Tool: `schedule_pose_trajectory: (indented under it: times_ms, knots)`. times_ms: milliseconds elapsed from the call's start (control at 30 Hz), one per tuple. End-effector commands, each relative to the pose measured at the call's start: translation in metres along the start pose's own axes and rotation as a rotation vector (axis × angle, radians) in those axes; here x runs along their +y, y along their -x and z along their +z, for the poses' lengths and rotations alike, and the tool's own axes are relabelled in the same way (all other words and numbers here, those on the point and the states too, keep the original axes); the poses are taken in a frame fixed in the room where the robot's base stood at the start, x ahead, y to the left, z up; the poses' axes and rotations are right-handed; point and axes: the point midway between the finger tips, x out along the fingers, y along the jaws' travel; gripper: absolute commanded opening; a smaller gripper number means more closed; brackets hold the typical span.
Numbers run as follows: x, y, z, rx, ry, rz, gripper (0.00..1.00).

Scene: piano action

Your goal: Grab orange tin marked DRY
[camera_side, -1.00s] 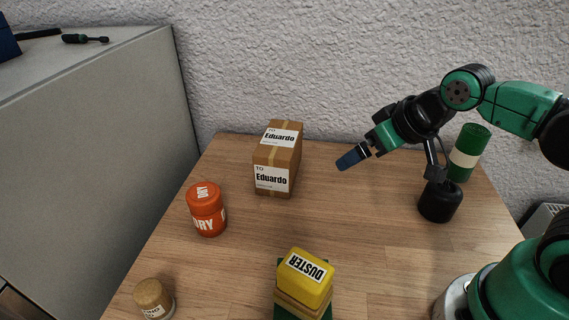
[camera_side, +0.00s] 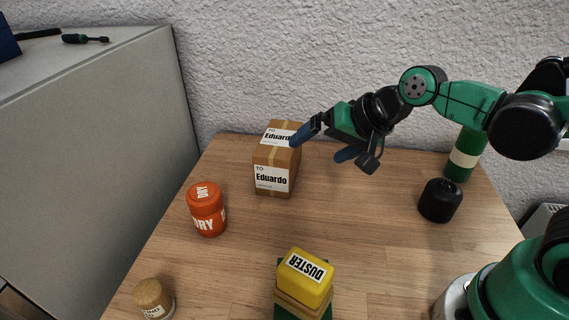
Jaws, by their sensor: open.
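The orange tin marked DRY (camera_side: 207,212) stands upright on the left part of the wooden table, its label on the lid and side. My gripper (camera_side: 322,144) is open and empty, with two blue fingertips spread apart. It is in the air at the upper middle, to the right of and above the tin in the picture. One fingertip overlaps the right edge of the cardboard box in the picture; I cannot tell whether it touches.
A cardboard box labelled Eduardo (camera_side: 272,160) stands right of and behind the tin. A yellow DUSTER block (camera_side: 306,277), a small cork-lidded jar (camera_side: 153,298), a black cylinder (camera_side: 440,201) and a green-and-white cylinder (camera_side: 465,154) stand around. The table's middle (camera_side: 345,215) is clear.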

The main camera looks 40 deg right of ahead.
Motion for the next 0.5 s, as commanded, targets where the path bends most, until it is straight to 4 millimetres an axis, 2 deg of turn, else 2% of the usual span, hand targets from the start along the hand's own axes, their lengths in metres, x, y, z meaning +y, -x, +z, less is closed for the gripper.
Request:
schedule_pose_trajectory:
  times_ms: [100,300,400,500]
  knots:
    - [-0.034,-0.029,0.002,-0.058,-0.399,-0.119,1.00]
    - [-0.080,-0.075,0.020,-0.257,-1.107,-0.252,1.00]
    - [-0.095,-0.095,0.034,-0.384,-1.433,-0.272,1.00]
    - [-0.103,-0.109,0.046,-0.490,-1.672,-0.267,1.00]
